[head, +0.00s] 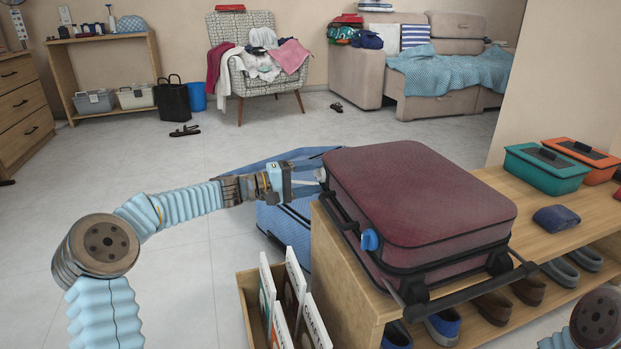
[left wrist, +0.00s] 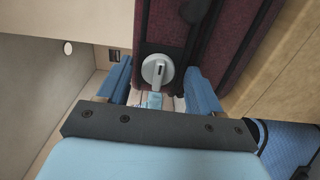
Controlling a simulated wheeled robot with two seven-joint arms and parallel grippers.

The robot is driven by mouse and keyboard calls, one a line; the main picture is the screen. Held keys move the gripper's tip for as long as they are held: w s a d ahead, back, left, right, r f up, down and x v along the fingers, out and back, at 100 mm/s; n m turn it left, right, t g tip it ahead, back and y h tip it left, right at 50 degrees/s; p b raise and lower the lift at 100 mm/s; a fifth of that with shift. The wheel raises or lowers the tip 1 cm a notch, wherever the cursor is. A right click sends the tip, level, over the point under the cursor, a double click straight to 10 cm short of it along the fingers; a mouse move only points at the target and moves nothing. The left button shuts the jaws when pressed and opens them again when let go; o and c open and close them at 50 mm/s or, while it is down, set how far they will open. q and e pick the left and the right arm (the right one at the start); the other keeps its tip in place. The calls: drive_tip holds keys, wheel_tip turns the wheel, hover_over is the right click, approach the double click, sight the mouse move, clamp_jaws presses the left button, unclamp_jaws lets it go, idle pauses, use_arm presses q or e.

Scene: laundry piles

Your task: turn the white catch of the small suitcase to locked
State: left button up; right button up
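The dark red suitcase (head: 415,195) lies flat on a wooden shoe bench. Its white catch (left wrist: 157,69) is a round disc with a raised lever on the suitcase's side, shown in the left wrist view; which setting it marks I cannot tell. My left gripper (head: 308,180) reaches the suitcase's left side. In the left wrist view its two blue fingers are apart, one on each side of the catch, with no clear contact. The head view mostly hides the catch. My right gripper is out of view; only part of my right arm shows at the lower right.
The wooden bench (head: 357,293) holds a green box (head: 545,170), an orange box (head: 588,155) and a folded dark blue cloth (head: 556,219), with shoes below. A wooden box of books (head: 252,315) stands in front.

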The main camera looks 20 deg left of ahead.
use_arm(q)
drive_tip(key=shift+a, duration=0.1)
drive_tip(key=p+v, duration=0.1)
drive_tip(key=v, duration=1.2)
drive_tip(key=shift+s+a, duration=0.25)
drive_tip(key=shift+r+p, duration=0.15)
drive_tip(key=shift+p, duration=0.2)
